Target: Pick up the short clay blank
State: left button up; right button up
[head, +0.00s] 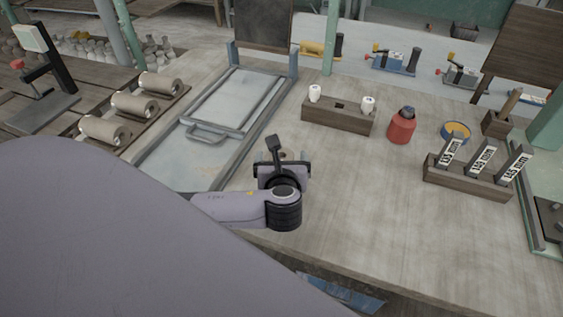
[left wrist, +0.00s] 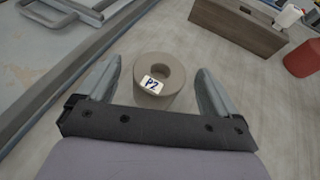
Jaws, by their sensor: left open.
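A short grey-brown clay cylinder (left wrist: 154,80) with a round hole in its top and a white "P2" tag stands upright on the table in the left wrist view. My left gripper (left wrist: 156,92) is open, with one finger on each side of the cylinder and a visible gap to both. In the head view my left gripper (head: 283,165) is above the table, right of the metal frame, and largely hides the cylinder. My right gripper is in neither view.
A metal frame with a handle (head: 205,133) lies left of the gripper. Several clay cylinders (head: 134,104) lie on a rack at far left. A wooden block with white knobs (head: 337,116), a red bottle (head: 401,127) and a holder with labelled bars (head: 467,183) stand right. The front right table is clear.

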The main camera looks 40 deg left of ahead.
pick_arm(q)
jog(key=shift+w+a, duration=0.1)
jog(key=shift+w, duration=0.05)
jog(key=c, duration=1.3)
jog(key=shift+r, duration=0.1)
notch_tip(320, 180, up, 20)
